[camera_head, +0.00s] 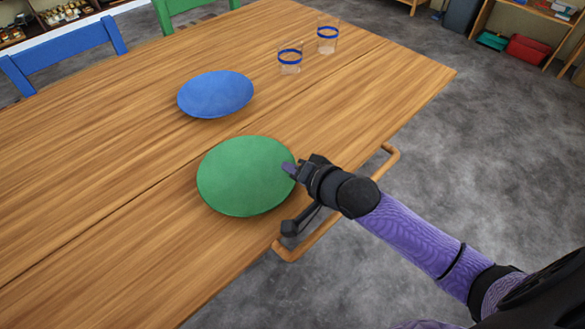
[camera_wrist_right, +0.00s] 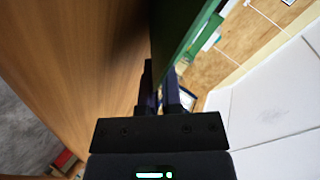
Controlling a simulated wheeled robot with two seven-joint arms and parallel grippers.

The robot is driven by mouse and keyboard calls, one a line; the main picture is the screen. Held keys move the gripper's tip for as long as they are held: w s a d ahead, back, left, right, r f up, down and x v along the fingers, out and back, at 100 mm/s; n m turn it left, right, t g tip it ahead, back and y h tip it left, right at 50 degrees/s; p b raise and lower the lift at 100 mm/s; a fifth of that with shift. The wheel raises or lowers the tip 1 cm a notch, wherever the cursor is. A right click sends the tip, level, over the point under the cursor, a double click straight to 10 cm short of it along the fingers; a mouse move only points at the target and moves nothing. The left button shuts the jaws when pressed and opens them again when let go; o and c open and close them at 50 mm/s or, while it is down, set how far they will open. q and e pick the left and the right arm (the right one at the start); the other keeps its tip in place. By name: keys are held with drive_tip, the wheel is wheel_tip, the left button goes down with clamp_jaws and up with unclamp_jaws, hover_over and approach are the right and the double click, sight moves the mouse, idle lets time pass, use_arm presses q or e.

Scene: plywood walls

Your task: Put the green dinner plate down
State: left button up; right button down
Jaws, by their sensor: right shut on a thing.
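The green dinner plate (camera_head: 245,176) is over the near right part of the wooden table, roughly level. My right gripper (camera_head: 290,169) is shut on its right rim, reaching in from the right. In the right wrist view the plate (camera_wrist_right: 180,35) shows almost edge-on between the fingers (camera_wrist_right: 161,88), close to the table surface with a dark shadow beside it. I cannot tell whether its underside touches the table. My left gripper is not in view.
A blue plate (camera_head: 216,93) lies behind the green one on the table (camera_head: 110,170). Two glasses with blue bands (camera_head: 290,58) (camera_head: 327,38) stand farther back. A wooden rail (camera_head: 330,225) runs along the table's right edge. The table's left side is clear.

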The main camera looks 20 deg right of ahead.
drive_tip(key=c, duration=1.1)
unclamp_jaws()
drive_tip(key=shift+f, duration=0.1)
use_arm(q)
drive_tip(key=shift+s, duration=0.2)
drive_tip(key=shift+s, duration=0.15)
use_arm(e)
drive_tip(key=shift+r, duration=0.2)
drive_tip(key=p+v, duration=0.6)
drive_tip(key=v, duration=0.6)
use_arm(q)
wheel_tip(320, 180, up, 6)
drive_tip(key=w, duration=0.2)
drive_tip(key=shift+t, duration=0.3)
use_arm(e)
drive_tip(key=shift+f, duration=0.1)
